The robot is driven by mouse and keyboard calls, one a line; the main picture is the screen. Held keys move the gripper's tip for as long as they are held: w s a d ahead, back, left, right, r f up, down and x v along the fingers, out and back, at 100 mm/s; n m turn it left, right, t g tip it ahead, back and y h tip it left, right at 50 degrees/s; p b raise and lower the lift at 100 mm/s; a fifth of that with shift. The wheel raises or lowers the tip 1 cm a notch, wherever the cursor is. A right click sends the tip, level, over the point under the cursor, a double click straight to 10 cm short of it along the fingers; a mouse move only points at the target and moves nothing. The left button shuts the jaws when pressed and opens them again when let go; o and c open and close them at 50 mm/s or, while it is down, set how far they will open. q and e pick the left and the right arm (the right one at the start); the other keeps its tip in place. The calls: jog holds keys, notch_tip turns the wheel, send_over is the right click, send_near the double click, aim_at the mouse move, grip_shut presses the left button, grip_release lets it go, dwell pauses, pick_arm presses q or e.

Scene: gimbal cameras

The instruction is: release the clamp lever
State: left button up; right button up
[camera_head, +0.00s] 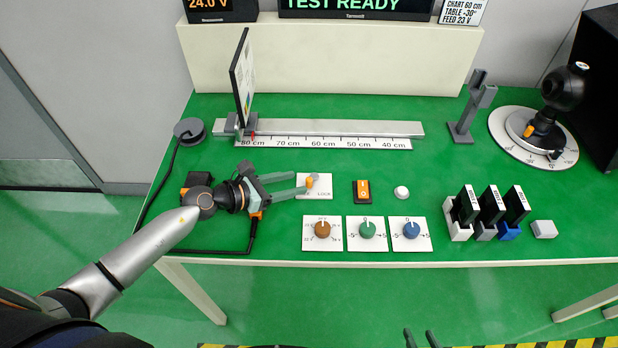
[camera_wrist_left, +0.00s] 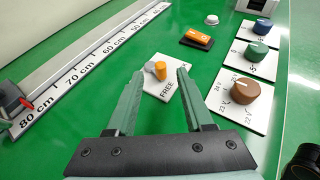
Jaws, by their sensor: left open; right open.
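I cannot tell which mark the lever points to. My left gripper (camera_head: 299,184) is open, its two green-grey fingers reaching the plate's left edge, on either side of the lever. It also shows in the left wrist view (camera_wrist_left: 160,76). My right gripper (camera_head: 421,338) is open and empty at the bottom edge, in front of the table.
Brown (camera_head: 322,229), green (camera_head: 367,229) and blue (camera_head: 411,230) knobs sit in front of the plate. An orange rocker switch (camera_head: 362,191) and a white button (camera_head: 401,192) are to its right. A ruled rail (camera_head: 340,128) lies behind. Slotted blocks (camera_head: 484,229) stand at right.

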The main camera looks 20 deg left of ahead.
aim_at(309, 178)
pick_arm(q)
jog(key=x, duration=0.5)
jog(key=shift+w+d+f, duration=0.1)
jog(key=shift+w+d, duration=0.15)
jog(key=shift+c, duration=0.2)
grip_shut()
jog(key=shift+b, duration=0.3)
